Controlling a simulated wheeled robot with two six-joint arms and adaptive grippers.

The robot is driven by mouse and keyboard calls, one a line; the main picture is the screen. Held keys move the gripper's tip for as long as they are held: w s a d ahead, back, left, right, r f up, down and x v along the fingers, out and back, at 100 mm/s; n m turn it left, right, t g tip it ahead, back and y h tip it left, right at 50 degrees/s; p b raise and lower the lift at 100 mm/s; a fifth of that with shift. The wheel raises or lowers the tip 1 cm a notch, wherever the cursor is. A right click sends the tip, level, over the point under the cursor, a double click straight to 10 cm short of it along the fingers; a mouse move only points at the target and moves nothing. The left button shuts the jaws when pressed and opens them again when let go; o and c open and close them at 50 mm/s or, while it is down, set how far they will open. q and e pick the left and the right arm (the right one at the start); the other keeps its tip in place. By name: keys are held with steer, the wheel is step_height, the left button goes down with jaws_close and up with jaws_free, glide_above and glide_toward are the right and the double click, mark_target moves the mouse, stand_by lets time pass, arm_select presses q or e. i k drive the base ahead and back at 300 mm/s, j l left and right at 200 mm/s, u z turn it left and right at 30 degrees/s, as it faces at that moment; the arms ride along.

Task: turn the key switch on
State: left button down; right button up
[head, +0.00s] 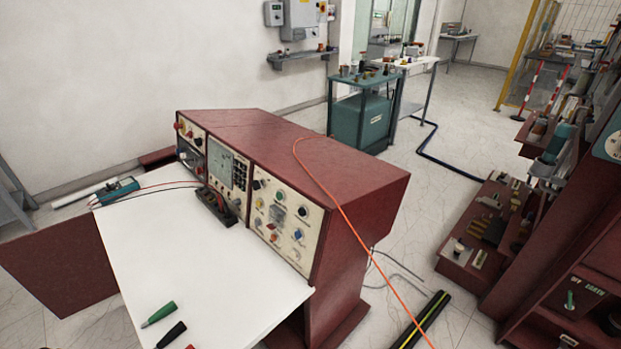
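A dark red console (340,186) stands in the middle of the head view, with its instrument panels facing the white worktop (200,265). The near cream panel (283,220) carries several knobs and coloured buttons. The middle panel (228,172) has a screen and small controls. The far panel (190,143) has red and yellow knobs. I cannot tell which control is the key switch, or its position; the controls are too small. Neither of my grippers is in view.
On the worktop lie a teal meter (115,191) with leads, a black block (214,206), and green (159,314) and black (171,335) handles. An orange cable (350,222) drapes over the console to the floor. A red rack (570,230) stands at right. Floor shows between.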

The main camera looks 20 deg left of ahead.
mark_target(256, 184)
steer(key=u, duration=1.1)
steer(key=z, duration=0.15)
steer(key=i+j+z, duration=0.15)
steer(key=j+z, duration=0.55)
steer(key=j, duration=0.25)
steer(key=j+z, duration=0.35)
steer(key=j, duration=0.15)
